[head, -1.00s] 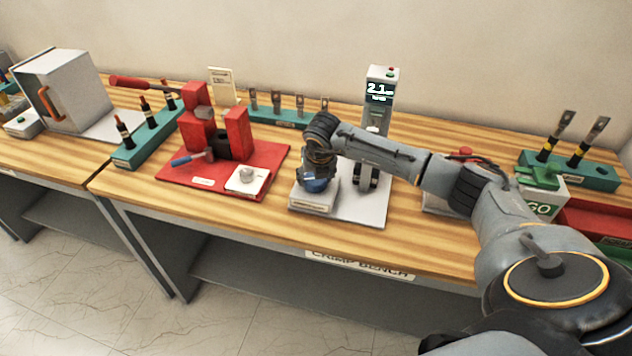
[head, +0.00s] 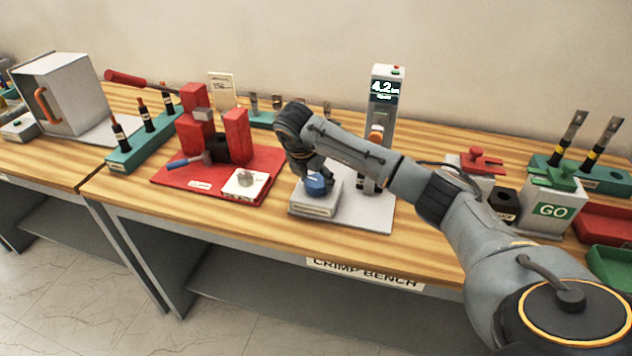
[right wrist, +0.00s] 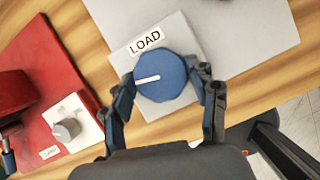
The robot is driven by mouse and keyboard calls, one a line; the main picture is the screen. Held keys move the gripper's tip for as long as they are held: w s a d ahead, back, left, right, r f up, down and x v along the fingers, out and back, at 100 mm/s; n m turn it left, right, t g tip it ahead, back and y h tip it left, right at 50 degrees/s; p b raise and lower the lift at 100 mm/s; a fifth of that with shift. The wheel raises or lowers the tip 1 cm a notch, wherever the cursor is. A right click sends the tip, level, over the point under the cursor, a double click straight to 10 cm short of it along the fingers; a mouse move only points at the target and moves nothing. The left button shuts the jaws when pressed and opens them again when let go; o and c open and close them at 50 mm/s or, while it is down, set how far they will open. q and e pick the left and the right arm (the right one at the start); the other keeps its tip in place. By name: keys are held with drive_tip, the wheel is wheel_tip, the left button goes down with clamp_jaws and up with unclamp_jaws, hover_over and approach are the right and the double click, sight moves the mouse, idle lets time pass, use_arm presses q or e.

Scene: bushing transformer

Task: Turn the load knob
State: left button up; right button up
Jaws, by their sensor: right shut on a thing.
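The blue load knob (head: 316,184) sits on a light grey block (head: 313,208) on the white base of the tester. In the right wrist view the knob (right wrist: 161,76) has a white pointer line, and a LOAD label (right wrist: 145,41) lies beside it. My right gripper (head: 312,178) reaches down over the block; in the right wrist view its two fingers (right wrist: 163,88) are shut on opposite sides of the knob. The tester's display (head: 386,88) reads 4.2, with smaller text I cannot read. My left gripper is not in view.
A red crimp press (head: 222,165) on a red plate stands left of the tester. A GO box (head: 551,209) and red and green trays stand at the right. Teal racks with terminals stand behind and to the sides. Bare wood lies in front of the tester.

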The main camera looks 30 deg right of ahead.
idle(0.5)
drive_tip(key=o, duration=1.2)
drive_tip(key=shift+c, duration=0.2)
drive_tip(key=v, duration=1.2)
